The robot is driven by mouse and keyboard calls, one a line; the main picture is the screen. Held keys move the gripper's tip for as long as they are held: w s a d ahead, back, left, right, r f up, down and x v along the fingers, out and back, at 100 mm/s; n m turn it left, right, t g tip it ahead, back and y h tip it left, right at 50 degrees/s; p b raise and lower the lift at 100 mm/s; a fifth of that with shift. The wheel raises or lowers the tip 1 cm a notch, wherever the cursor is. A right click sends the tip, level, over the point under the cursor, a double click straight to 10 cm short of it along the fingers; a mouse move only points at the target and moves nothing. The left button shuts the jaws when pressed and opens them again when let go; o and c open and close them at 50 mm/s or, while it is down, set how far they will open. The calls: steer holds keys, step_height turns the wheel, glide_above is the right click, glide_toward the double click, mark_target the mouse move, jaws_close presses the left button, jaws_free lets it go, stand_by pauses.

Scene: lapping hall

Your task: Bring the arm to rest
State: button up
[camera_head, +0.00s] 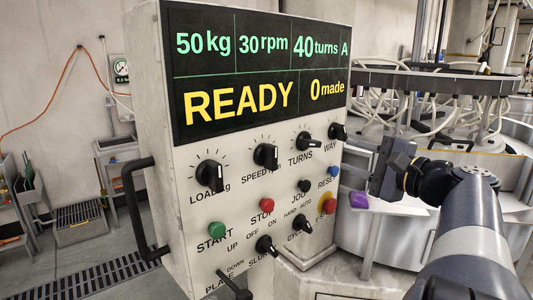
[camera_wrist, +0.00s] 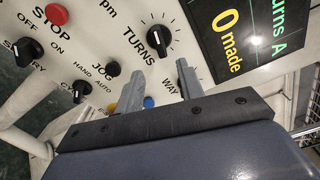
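My arm reaches in from the lower right in the head view, with my gripper (camera_head: 378,168) at the right edge of the control panel (camera_head: 185,190). In the wrist view my gripper (camera_wrist: 160,72) has its two grey fingers spread apart with nothing between them. The fingers point at the panel near the WAY knob (camera_wrist: 185,82) and below the TURNS knob (camera_wrist: 159,41). I cannot tell whether a finger touches the panel. The display (camera_head: 260,70) reads 50 kg, 30 rpm, 40 turns A, READY and 0 made.
The panel carries a green START button (camera_head: 217,230), a red STOP button (camera_head: 267,204) and several black knobs. A black handle (camera_head: 138,205) stands out at its left. A small purple block (camera_head: 359,200) shows below my gripper. A large round machine (camera_head: 430,82) stands behind my arm.

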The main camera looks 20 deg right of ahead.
mark_target(316, 145)
steer(key=p+x, duration=0.3)
steer(key=x, duration=0.7)
steer(key=shift+w, duration=0.1)
